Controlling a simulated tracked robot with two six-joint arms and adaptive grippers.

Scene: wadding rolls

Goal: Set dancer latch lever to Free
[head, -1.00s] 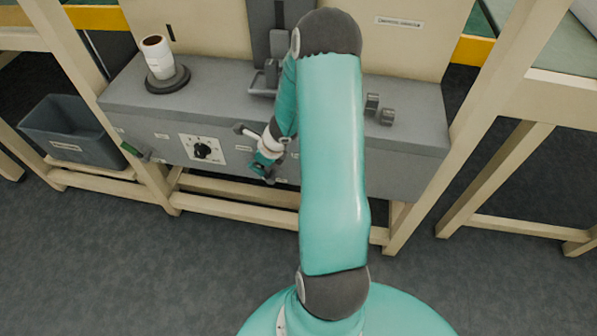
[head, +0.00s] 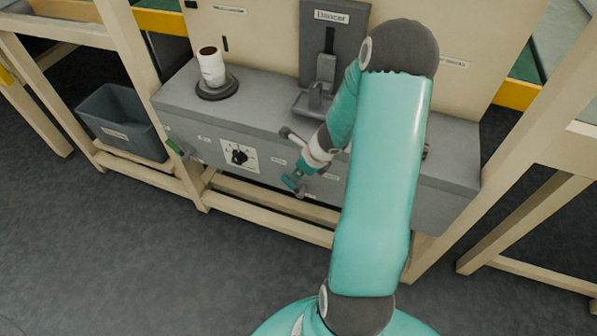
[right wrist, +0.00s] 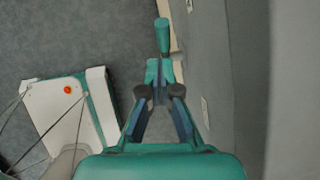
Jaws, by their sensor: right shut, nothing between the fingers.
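The grey dancer unit (head: 329,45), with its label, slot and carriage, stands on the machine's back panel behind my right arm. My right gripper (head: 298,176) is low in front of the machine's grey front face, pointing down and left. In the right wrist view the gripper (right wrist: 160,72) has its fingertips together with nothing between them. A green lever handle (right wrist: 163,36) shows just beyond the fingertips, apart from them in the picture; contact cannot be told. I cannot read whether it stands at Free. In the head view it cannot be separated clearly from the gripper. My left gripper is out of view.
A dial (head: 239,156) sits on the front face (head: 440,205) left of my gripper. Another green handle (head: 176,148) is farther left. A white roll (head: 211,68) stands on top. A grey bin (head: 122,122) is at left. Floor in front is clear.

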